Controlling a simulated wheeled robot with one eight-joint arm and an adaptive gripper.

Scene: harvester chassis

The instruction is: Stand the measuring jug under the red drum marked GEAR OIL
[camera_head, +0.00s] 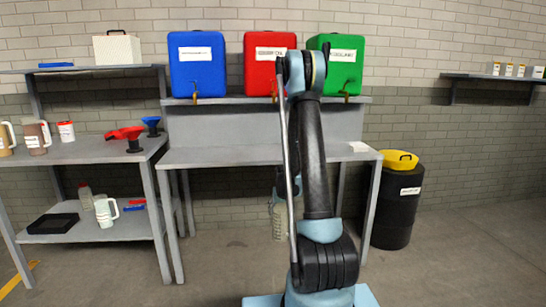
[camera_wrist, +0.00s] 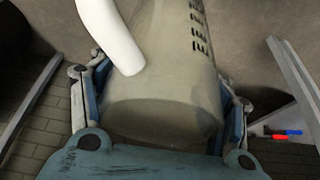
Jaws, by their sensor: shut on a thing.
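My gripper (camera_wrist: 160,112) is shut on the measuring jug (camera_wrist: 165,85), a translucent vessel with dark scale marks and a white handle. In the head view the jug (camera_head: 277,221) hangs below the bench-top height, in front of the bench, mostly hidden by my arm. The red drum (camera_head: 262,62) stands on the raised shelf between a blue and a green drum. Its white label is partly hidden by my arm and too blurred to read fully. A small tap is at its lower front.
The grey bench top (camera_head: 215,156) below the drums is mostly clear, with a small white item (camera_head: 359,147) at its right. A left table (camera_head: 85,151) holds jugs and funnels. Another white-handled jug (camera_head: 104,212) stands on its lower shelf. A black barrel (camera_head: 396,212) stands right.

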